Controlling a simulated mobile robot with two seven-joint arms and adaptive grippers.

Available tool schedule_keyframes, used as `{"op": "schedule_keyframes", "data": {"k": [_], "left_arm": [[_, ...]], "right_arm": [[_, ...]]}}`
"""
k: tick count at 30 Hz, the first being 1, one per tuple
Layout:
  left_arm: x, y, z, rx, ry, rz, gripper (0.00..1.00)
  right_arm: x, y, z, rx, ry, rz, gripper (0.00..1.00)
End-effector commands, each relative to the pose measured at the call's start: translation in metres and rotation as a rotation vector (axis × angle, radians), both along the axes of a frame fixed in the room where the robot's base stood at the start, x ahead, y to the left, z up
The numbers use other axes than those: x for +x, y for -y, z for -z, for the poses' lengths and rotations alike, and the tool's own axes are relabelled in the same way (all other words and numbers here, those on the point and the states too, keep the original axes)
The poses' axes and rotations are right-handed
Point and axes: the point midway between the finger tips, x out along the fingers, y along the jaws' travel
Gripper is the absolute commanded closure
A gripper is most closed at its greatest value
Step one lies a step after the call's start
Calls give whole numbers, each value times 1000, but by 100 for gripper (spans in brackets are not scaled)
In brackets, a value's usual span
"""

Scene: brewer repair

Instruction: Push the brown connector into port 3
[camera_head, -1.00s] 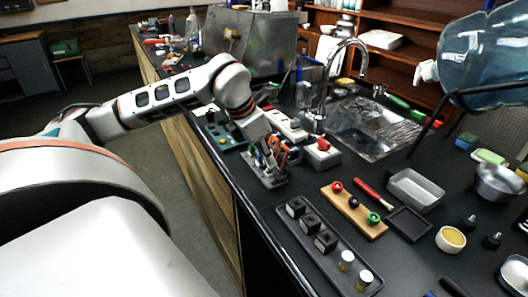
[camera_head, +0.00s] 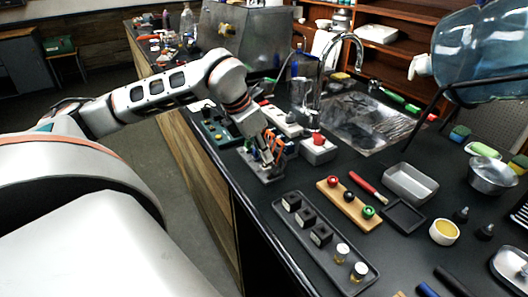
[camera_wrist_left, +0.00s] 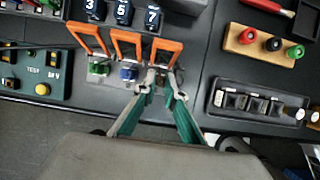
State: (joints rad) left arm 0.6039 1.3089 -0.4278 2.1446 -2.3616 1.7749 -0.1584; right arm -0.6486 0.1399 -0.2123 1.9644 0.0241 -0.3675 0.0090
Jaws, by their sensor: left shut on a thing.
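My left gripper (camera_wrist_left: 161,78) points down at the grey connector tray (camera_head: 262,172) near the counter's front edge. In the wrist view its fingers are shut on a small dark brown connector (camera_wrist_left: 161,79), mostly hidden between the fingertips. The connector sits below the right one of three orange loops (camera_wrist_left: 166,50), on the side labelled 7. A green connector (camera_wrist_left: 98,68) and a blue connector (camera_wrist_left: 128,74) sit to its left below the other loops. The dark blocks behind carry the labels 3 (camera_wrist_left: 90,8), 5 and 7. I cannot tell how deep the brown connector sits. My right gripper is not in view.
A green test panel (camera_wrist_left: 35,75) lies to the left in the wrist view. A grey box with a red button (camera_head: 318,150) stands right of the gripper. A long dark tray (camera_head: 290,237) of black blocks and a wooden strip (camera_head: 338,208) lie nearer on the counter.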

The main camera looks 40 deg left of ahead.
Motion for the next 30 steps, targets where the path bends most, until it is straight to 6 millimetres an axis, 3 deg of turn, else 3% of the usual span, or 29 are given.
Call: {"op": "schedule_keyframes", "data": {"k": [30], "left_arm": [[0, -2, 9, 0, 0, -1, 100]], "right_arm": [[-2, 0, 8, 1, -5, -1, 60]]}}
